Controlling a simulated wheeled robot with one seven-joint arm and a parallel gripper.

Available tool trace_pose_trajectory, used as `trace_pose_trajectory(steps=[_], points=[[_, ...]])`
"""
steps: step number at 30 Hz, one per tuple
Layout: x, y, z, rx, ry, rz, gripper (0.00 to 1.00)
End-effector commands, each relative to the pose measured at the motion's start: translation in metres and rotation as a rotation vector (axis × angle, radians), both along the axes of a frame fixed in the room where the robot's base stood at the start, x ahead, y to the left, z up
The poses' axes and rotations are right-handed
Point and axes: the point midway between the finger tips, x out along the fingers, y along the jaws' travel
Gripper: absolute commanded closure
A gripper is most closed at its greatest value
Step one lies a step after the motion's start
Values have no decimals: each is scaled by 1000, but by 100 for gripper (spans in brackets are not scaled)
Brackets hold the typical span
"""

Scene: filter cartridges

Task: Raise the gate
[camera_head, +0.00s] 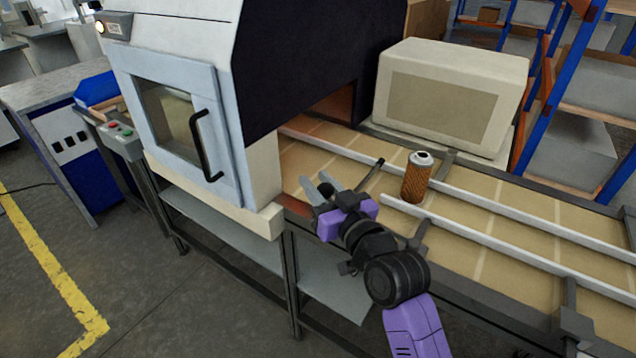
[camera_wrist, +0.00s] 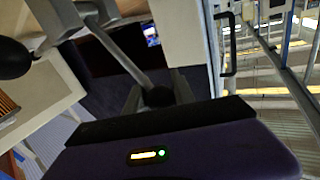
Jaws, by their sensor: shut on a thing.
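My gripper (camera_head: 318,184) is at the near side of the conveyor, just right of the machine. It is shut on a dark round knob (camera_head: 326,189). The wrist view shows this black knob (camera_wrist: 160,96) between my fingers, at the end of a grey rod (camera_wrist: 122,58). The rod runs away to the upper left, towards a metal fitting (camera_wrist: 97,15). I take this to be the gate's lever. A dark bar (camera_head: 371,173) with a black tip slants up over the belt just right of my gripper; it may be the gate. Its lower end is hidden behind my gripper.
An orange filter cartridge (camera_head: 417,178) stands upright on the conveyor belt (camera_head: 480,222), right of the dark bar. The machine (camera_head: 185,110) with a handled door stands left. A beige box (camera_head: 450,95) stands behind the belt. Metal guide rails (camera_head: 490,240) line the belt.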

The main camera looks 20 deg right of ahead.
Motion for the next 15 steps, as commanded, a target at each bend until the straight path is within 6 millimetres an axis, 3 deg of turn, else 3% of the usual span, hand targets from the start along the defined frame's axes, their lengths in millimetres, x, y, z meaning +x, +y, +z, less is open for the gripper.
trace_pose_trajectory(steps=[15], points=[[-8,11,-13,-94,-70,1,100]])
